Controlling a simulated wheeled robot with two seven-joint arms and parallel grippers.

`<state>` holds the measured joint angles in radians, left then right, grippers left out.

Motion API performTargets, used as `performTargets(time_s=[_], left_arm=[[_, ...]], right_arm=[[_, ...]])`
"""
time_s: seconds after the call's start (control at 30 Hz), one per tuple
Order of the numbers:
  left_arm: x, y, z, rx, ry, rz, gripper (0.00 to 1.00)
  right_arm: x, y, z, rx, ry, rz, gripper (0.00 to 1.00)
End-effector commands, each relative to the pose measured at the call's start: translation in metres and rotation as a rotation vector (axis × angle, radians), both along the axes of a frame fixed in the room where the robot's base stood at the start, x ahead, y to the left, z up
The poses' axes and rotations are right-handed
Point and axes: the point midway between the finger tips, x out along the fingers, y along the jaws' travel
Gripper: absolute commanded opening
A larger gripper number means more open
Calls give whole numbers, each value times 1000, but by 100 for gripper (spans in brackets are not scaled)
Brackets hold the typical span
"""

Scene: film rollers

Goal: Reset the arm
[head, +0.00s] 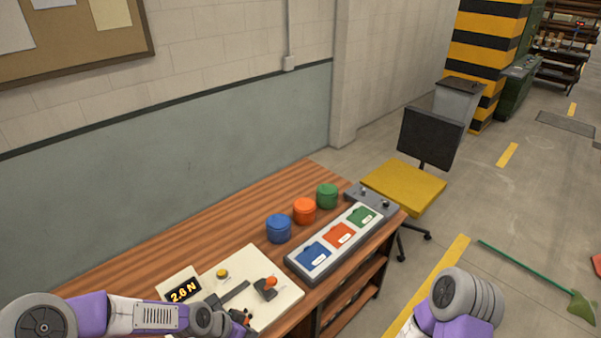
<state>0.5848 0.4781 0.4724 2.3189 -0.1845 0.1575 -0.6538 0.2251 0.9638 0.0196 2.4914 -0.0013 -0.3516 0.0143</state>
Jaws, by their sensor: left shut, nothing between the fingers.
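My left arm, purple and grey, comes in along the bottom left edge. Its gripper (240,318) is at the bottom edge, over the near side of a cream board on the workbench; it is small and partly cut off, shut with nothing held. My right arm (462,298) shows only as a grey joint and purple links at the bottom right, over the floor beside the bench. Its gripper is outside the picture.
The wooden bench (190,255) carries the cream board (290,292) with an orange-handled device (266,287), a display (180,290) reading 2.6 N, blue (278,230), orange (304,211) and green (327,196) canisters, and a tray (293,263) with coloured panels. A yellow chair (405,187) stands beyond.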

Motion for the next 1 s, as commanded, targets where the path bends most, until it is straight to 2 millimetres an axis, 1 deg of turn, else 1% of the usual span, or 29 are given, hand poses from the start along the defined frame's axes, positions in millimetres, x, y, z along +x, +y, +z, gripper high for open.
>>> performTargets(time_s=[0.03, 0.17, 0.27, 0.3, 0.37, 0.4, 0.5, 0.6, 0.67, 1.0], left_arm=[[-6, -8, -21, -24, 43, 37, 0], [-24, -23, -66, -72, 155, 167, 0], [-45, -35, -109, -95, 266, 292, 0], [-56, -39, -128, -95, 313, 346, 0], [-73, -43, -156, -90, 384, 433, 0], [-85, -44, -174, -80, 427, 492, 0], [-111, -44, -208, -47, 504, 613, 0], [-126, -40, -224, -22, 541, 691, 0], [-129, -39, -228, -15, 549, 714, 0], [-130, -38, -227, -13, 552, 724, 0]], right_arm=[[1, 0, -9, 0, -2, -1, 56], [1, 0, -22, 0, -2, 0, 56], [0, 0, -34, 0, 0, 1, 56], [0, 0, -39, 0, 0, 0, 56], [0, 0, -48, 0, 0, 0, 56], [0, 0, -53, 0, 0, 0, 56], [1, 0, -63, 0, -1, 0, 56], [1, 0, -67, 0, -1, 0, 56], [1, 0, -67, 0, 0, 0, 56], [1, 0, -66, 0, -1, 1, 56]])
